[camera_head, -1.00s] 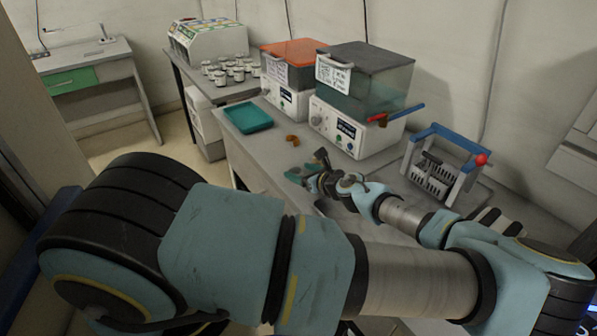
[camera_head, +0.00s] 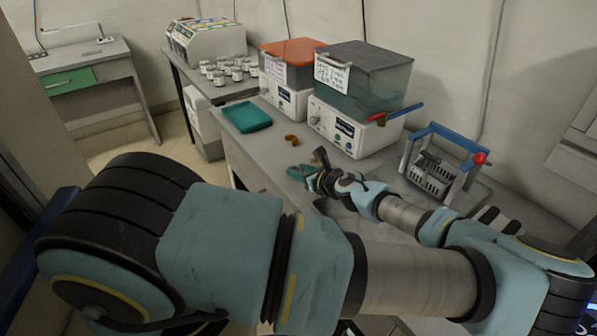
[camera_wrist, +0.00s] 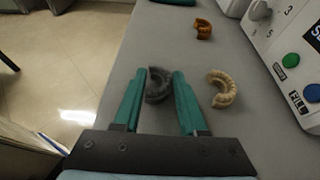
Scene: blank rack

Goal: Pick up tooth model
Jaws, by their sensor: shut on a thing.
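In the wrist view my gripper (camera_wrist: 158,88) has its two green fingers on either side of a dark grey, arch-shaped tooth model (camera_wrist: 157,86) and is shut on it. Whether the model touches the bench is hard to tell. A cream tooth model (camera_wrist: 221,89) lies on the bench just right of the right finger. An orange-brown tooth model (camera_wrist: 203,29) lies farther off; it also shows in the head view (camera_head: 291,139). In the head view my gripper (camera_head: 297,173) is small, near the bench's front edge, and the grey model cannot be made out.
The grey bench (camera_wrist: 185,60) has its edge close on the left, with floor beyond. A machine with buttons (camera_wrist: 300,50) stands at the right. In the head view a teal tray (camera_head: 246,117), an orange-lidded unit (camera_head: 290,75) and a blue-handled rack (camera_head: 436,168) stand on the bench.

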